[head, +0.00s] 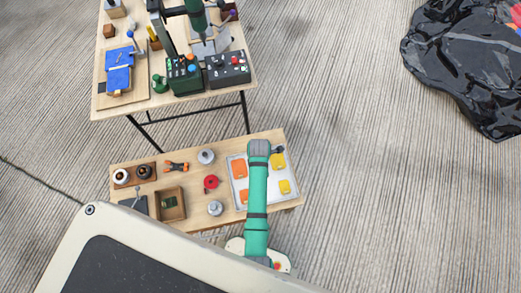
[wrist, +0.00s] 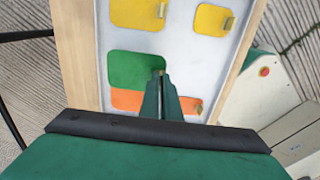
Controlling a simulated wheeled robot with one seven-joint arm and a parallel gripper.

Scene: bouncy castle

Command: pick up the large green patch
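The large green patch (wrist: 128,70) lies in the light tray (wrist: 192,66) in the wrist view, left of a small brass-coloured tab at its right edge. My gripper (wrist: 161,76) reaches down at that edge. Its dark green fingers stand close together with the tab between the tips, and they look shut on it. The patch looks flat in the tray; I see no clear gap under it. In the head view my gripper (head: 259,146) is over the tray (head: 283,171), and my arm hides the green patch.
Two yellow patches (wrist: 139,12) (wrist: 212,19) and orange pieces (wrist: 126,100) lie around the green one. The low wooden table (head: 228,211) also holds a red round item (head: 211,182), a wooden box (head: 171,204) and orange-handled pliers (head: 177,167). A taller table (head: 118,101) stands behind.

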